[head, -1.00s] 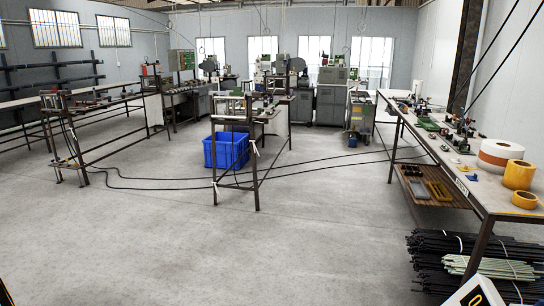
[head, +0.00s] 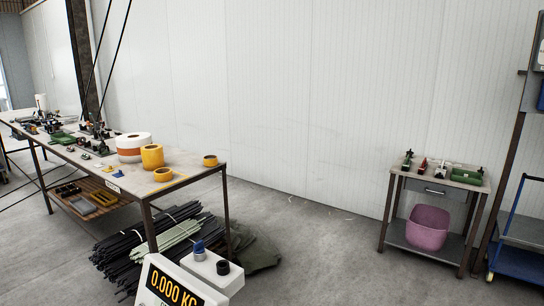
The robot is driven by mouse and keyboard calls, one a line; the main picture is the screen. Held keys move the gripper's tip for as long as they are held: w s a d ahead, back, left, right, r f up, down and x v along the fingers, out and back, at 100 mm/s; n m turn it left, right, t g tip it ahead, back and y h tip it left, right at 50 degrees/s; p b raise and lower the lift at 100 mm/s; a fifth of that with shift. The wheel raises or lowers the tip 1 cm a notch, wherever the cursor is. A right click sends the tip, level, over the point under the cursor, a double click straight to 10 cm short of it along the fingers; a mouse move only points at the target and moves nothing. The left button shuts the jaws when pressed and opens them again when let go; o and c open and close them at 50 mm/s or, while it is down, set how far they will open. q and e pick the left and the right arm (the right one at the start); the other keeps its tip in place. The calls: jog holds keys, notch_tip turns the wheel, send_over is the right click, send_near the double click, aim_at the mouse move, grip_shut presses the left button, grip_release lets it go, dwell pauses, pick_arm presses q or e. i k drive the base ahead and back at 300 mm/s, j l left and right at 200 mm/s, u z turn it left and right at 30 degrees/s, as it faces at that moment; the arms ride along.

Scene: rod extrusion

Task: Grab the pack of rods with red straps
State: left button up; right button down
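Bundles of dark rods (head: 125,247) lie on the floor under the near end of the long workbench, at the lower left of the head view. A pale green bundle of rods (head: 180,236) lies among them. I cannot make out red straps on any of the rods from here. The scale in front hides part of the pile. Neither of my grippers shows in the head view.
A scale with a lit display (head: 172,287) stands close in front. The workbench (head: 190,171) carries tape rolls (head: 152,157). A dark green cloth heap (head: 258,250) lies beside the rods. A small table (head: 439,184) with a pink bin (head: 428,228) stands right. Floor between is clear.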

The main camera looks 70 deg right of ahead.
aim_at(420, 171)
jog(key=z, duration=3.25)
jog(key=i+l+z, duration=0.25)
jog(key=i, duration=0.2)
jog(key=i+z, duration=0.4)
jog(key=i, duration=2.9)
jog(key=i+l+u, duration=0.1)
jog(key=i+u, duration=0.2)
jog(key=i, duration=0.2)
jog(key=i+l+u, duration=0.3)
jog(key=i, duration=0.15)
jog(key=i+l+u, duration=0.25)
jog(key=i, duration=0.2)
